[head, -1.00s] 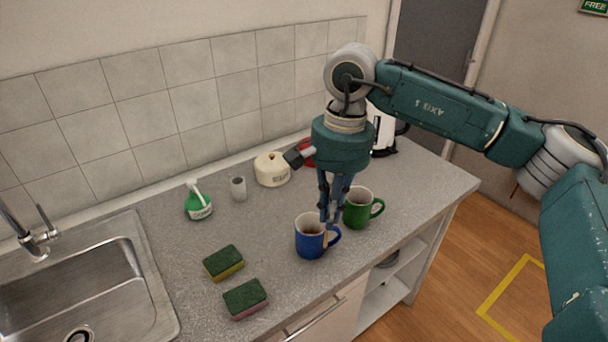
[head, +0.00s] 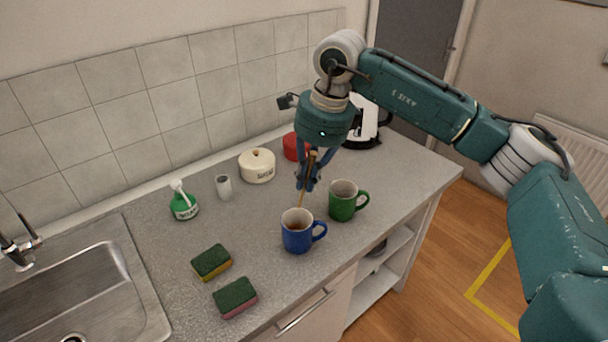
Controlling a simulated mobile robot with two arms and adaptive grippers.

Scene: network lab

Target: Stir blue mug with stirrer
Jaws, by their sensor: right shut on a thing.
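The blue mug (head: 297,238) stands upright on the grey counter, its handle to the right, with brown liquid visible inside. My right gripper (head: 307,184) is above the mug and shut on the stirrer (head: 302,197), a thin wooden stick. The top of the stirrer shows between the fingers. My left gripper is not in view.
A green mug (head: 343,204) stands close to the right of the blue mug. Two sponges (head: 211,262) (head: 235,297), a green bottle (head: 184,206), a white cup (head: 224,188), a cream sugar pot (head: 257,168), a red pot (head: 293,148) and a kettle (head: 362,123) stand around. The sink (head: 92,292) is left.

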